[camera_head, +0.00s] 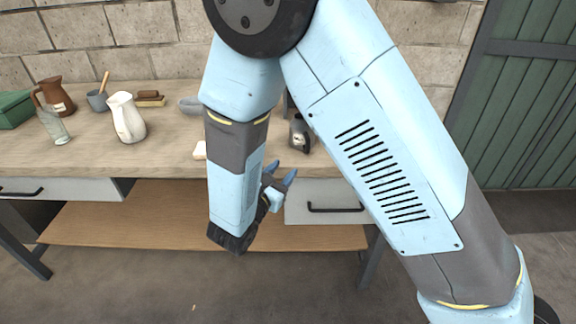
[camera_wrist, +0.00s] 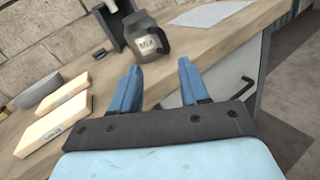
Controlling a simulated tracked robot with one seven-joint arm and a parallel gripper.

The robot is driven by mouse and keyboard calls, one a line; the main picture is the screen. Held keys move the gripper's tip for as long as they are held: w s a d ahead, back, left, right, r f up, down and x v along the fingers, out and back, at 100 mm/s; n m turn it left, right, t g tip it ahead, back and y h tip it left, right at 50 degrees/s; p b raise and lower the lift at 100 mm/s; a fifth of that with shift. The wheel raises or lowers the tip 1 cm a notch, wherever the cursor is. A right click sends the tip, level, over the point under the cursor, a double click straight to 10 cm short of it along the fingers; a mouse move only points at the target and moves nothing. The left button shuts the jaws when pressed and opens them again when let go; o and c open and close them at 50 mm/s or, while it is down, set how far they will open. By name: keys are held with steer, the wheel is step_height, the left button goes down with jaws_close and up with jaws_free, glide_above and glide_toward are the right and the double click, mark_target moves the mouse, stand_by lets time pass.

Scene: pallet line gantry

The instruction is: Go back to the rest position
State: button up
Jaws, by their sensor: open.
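My gripper (camera_head: 281,173) is in front of the workbench, close to its front edge and above the drawer. In the wrist view my gripper (camera_wrist: 158,80) shows two blue fingers apart with nothing between them. My arm hangs down in the middle of the head view and hides part of the bench. A dark jar (camera_wrist: 147,38) with a label and a handle stands on the bench beyond the fingertips, apart from them. The jar also shows in the head view (camera_head: 300,135), partly behind my arm.
Two light blocks (camera_wrist: 55,120) lie left of my fingers. A drawer (camera_head: 325,201) is below. Floor is clear in front.

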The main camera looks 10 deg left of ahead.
steer(key=shift+s, duration=0.2)
stand_by(0.3)
steer(key=d+r+m+g+h, duration=0.2)
steer(key=d+r+m+g, duration=0.25)
steer(key=d, duration=0.45)
steer(key=w+d+r+m+g+h, duration=0.1)
steer(key=d+r+m+g+h, duration=0.15)
steer(key=d+r+m, duration=0.4)
steer(key=d+r+m+g+h, duration=0.1)
steer(key=d+m+g, duration=0.35)
steer(key=d, duration=0.55)
steer(key=s+d+r+m+y, duration=1)
steer(key=s+d+r+m, duration=0.1)
steer(key=s+m, duration=0.3)
steer(key=shift+d+r+m+y, duration=0.2)
steer(key=shift+r+m+y, duration=0.15)
steer(key=shift+r+m, duration=0.1)
